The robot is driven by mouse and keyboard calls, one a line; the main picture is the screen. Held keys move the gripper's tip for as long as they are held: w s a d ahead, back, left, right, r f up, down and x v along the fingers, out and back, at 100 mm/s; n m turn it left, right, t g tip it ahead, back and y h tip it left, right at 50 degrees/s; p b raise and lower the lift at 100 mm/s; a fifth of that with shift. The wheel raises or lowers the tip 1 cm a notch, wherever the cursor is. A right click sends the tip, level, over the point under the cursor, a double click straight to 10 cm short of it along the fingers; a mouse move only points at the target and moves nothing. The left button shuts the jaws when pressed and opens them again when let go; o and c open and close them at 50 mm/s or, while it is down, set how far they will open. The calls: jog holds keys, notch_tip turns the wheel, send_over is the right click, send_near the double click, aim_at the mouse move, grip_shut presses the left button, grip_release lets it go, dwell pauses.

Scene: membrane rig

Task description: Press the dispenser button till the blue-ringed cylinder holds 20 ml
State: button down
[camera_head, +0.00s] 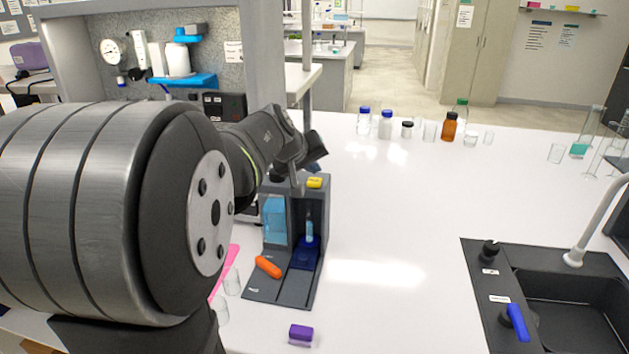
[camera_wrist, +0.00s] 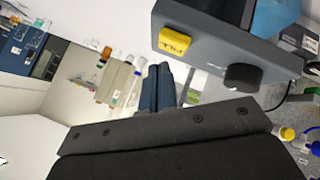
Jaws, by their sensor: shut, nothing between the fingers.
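The grey dispenser (camera_head: 283,285) stands on the white bench in the head view. Its yellow button (camera_head: 315,183) is on top, and in the wrist view the button (camera_wrist: 174,42) reads FILL. A narrow clear cylinder (camera_head: 309,228) with blue at its base stands in the dispenser's bay; its level and scale are too small to read. A tank of blue liquid (camera_head: 275,220) is on the dispenser's left. My gripper (camera_head: 317,153) is above and behind the dispenser top, apart from the button. In the wrist view its dark blue fingers (camera_wrist: 165,84) are together and empty.
A black knob (camera_wrist: 243,77) sits near the button. An orange object (camera_head: 268,267) lies on the dispenser base, and a purple block (camera_head: 301,333) on the bench in front. Bottles (camera_head: 449,127) stand at the back, a sink (camera_head: 570,315) at right. The bench between is clear.

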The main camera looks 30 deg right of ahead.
jog(key=shift+r, duration=2.35)
jog(key=shift+f, duration=0.15)
notch_tip(320, 180, up, 4)
send_over(313, 182)
jog(key=shift+a, duration=0.1)
